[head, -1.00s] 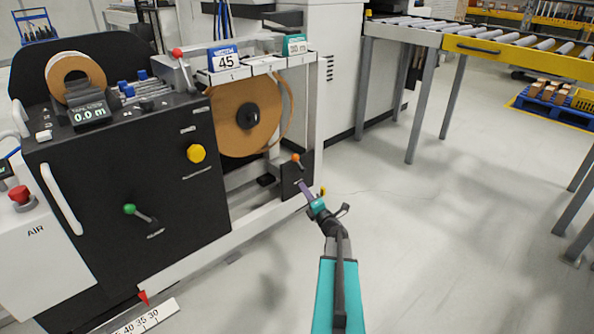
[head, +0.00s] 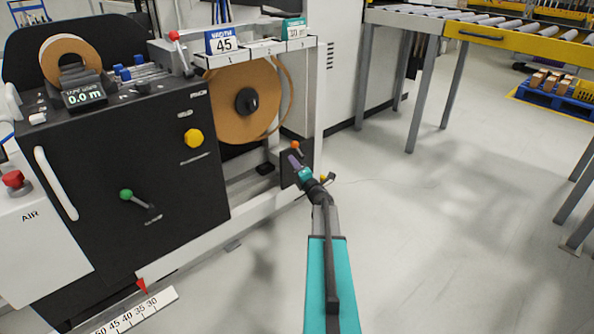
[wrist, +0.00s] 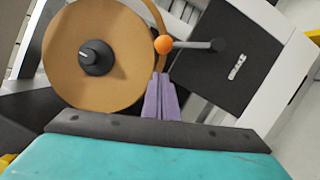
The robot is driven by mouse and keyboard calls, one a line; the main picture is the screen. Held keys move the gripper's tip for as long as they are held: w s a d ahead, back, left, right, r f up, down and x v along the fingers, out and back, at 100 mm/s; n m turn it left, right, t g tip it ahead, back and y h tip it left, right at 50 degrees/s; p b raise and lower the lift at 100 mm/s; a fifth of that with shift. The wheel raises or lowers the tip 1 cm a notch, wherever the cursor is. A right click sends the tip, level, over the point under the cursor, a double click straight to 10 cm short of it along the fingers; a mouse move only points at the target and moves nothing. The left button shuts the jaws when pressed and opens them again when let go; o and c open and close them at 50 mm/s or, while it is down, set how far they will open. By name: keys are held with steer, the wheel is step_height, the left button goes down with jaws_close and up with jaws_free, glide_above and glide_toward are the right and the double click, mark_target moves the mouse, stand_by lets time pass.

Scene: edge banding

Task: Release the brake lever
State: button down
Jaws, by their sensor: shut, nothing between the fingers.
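A lever with an orange ball knob (head: 295,145) stands on a small dark plate (head: 288,173) below and right of the brown tape roll; I take it as the brake lever. In the wrist view the orange knob (wrist: 163,44) is at the left end of a grey rod (wrist: 192,45) that runs right to a pivot on the black panel (wrist: 205,75). My gripper (head: 293,160) has purple fingers, shut and empty. In the wrist view the fingertips (wrist: 160,76) appear just below the knob; contact cannot be told. A small label on the panel is unreadable.
The brown tape roll (head: 240,107) is close left of my gripper. The black machine cabinet (head: 110,165) carries a green-knobbed lever (head: 126,195) and a yellow knob (head: 194,138). A red-knobbed lever (head: 175,37) is above. Open floor (head: 420,240) lies right, before the roller conveyor (head: 450,35).

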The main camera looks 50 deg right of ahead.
mark_target(299, 151)
steer(key=w+d, duration=0.1)
steer(key=w+d+r+b, duration=0.1)
steer(key=d, duration=0.1)
steer(key=shift+d+r, duration=0.2)
steer(key=shift+d, duration=0.1)
steer(key=shift+w+a+r, duration=0.1)
steer(key=shift+w, duration=0.1)
stand_by(0.4)
